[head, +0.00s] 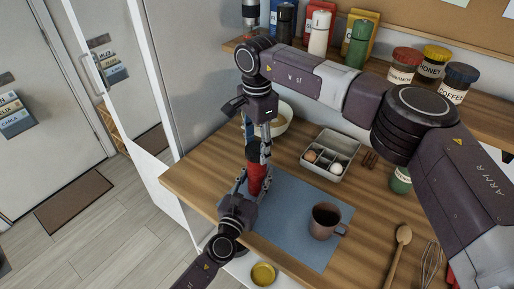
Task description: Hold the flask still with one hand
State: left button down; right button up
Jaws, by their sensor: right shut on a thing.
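The red flask (256,179) stands at the left part of the wooden counter, by the edge of a blue-grey mat (292,196). Its upper end (252,153) is dark and partly hidden by fingers. My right gripper (258,150) points down from above and is shut on the flask's dark top. My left gripper (254,180) comes from the near side, low down, with its fingers beside the red body. I cannot tell whether they press on it.
A brown mug (325,221) stands on the mat. A divided tray (330,156) with eggs and a pale bowl (279,117) are behind. A wooden spoon (398,250) and whisk (429,264) lie right. Jars (404,66) and bottles (320,33) line the shelf.

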aim_at(257, 149)
jog(key=shift+r, duration=0.7)
jog(key=shift+r, duration=2)
pick_arm(q)
jog(key=c, duration=1.1)
grip_release()
jog(key=shift+c, duration=0.2)
jog(key=shift+s+a, duration=0.15)
jog(key=shift+s, duration=0.35)
jog(key=v, duration=1.1)
jog(key=shift+a, duration=0.15)
